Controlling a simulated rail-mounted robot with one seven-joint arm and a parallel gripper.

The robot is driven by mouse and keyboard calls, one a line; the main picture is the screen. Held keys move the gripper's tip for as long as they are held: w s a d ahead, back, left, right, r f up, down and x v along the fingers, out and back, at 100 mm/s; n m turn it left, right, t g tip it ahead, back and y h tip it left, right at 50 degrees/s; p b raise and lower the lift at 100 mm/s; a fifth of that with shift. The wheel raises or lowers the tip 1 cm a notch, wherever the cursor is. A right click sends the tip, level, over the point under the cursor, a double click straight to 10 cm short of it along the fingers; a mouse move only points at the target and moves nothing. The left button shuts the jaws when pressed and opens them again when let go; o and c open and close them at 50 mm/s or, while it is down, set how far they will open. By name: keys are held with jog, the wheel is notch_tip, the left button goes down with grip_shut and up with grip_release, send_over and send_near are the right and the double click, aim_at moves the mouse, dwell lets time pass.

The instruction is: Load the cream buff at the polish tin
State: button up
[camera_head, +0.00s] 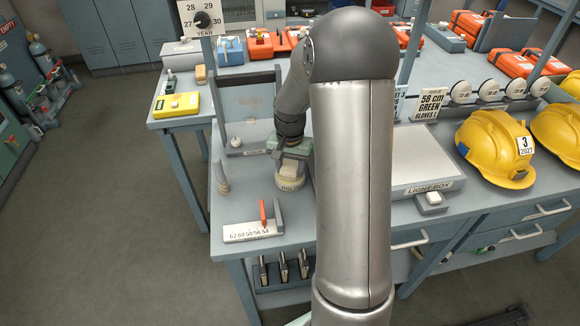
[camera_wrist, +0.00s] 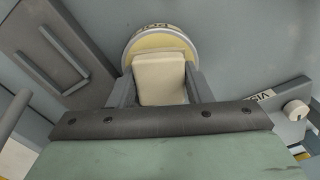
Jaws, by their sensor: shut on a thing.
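My gripper (camera_head: 291,164) points down over the polish tin (camera_head: 290,184) on the bench, to the left of my arm. In the wrist view its two grey fingers are shut on the cream buff (camera_wrist: 160,78), a pale block. The round tin (camera_wrist: 130,56), with a light rim and yellowish inside, lies just beyond the buff, and the buff covers part of it. I cannot tell whether the buff touches the polish. In the head view my gripper hides most of the buff.
A white gauge block with a red pointer (camera_head: 263,213) stands in front of the tin. A small peg (camera_head: 223,181) is to its left and a light box (camera_head: 415,170) to its right. A grey upright panel (camera_head: 248,100) rises behind. Yellow helmets (camera_head: 495,150) sit further right.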

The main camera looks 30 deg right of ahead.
aim_at(290, 167)
dwell(0.5)
jog(key=shift+r+p, duration=2.3)
jog(key=shift+r, duration=1.2)
jog(key=w+a+f+n, duration=0.1)
jog(key=a+n, duration=0.1)
jog(key=w+a+f+n, duration=0.1)
jog(key=a+n, duration=0.1)
jog(key=n, duration=0.1)
jog(key=w+a+f+n, duration=0.1)
jog(key=a+n, duration=0.1)
jog(key=shift+w+f, duration=0.35)
jog(key=shift+n, duration=0.5)
jog(key=shift+m, duration=0.8)
jog(key=s+d+r, duration=0.1)
jog(key=d, duration=0.1)
jog(key=s+d+r+b, duration=0.1)
jog(key=d, duration=0.1)
jog(key=s+d+r, duration=0.1)
jog(key=d, duration=0.1)
jog(key=shift+s+r, duration=0.25)
jog(key=shift+s, duration=0.15)
jog(key=shift+f+b, duration=2.05)
jog(key=shift+f, duration=0.85)
jog(key=shift+f+b, duration=0.45)
jog(key=shift+f, duration=0.15)
